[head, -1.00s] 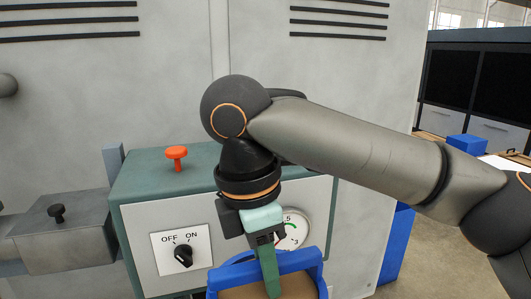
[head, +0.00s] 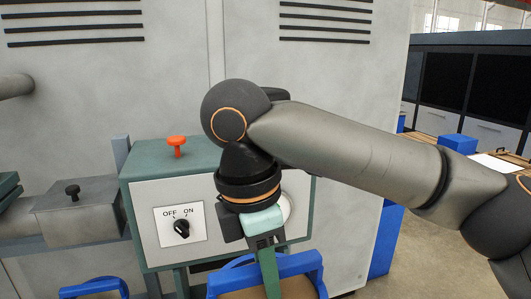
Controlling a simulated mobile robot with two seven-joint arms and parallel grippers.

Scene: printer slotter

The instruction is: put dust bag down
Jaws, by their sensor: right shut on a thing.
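The dust bag (head: 240,294) is a brown bag with a blue frame and handle, at the bottom centre of the head view. My right gripper (head: 268,272) points down and is shut on its blue frame. The lower part of the bag is cut off by the picture's edge, so what is under it is hidden. My left gripper is not in view.
A teal control box with a white front (head: 150,200) stands behind the bag, with an OFF/ON knob (head: 182,228) and an orange button (head: 177,143). Another blue handle-like part (head: 97,286) shows at bottom left. Open floor (head: 425,260) lies to the right.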

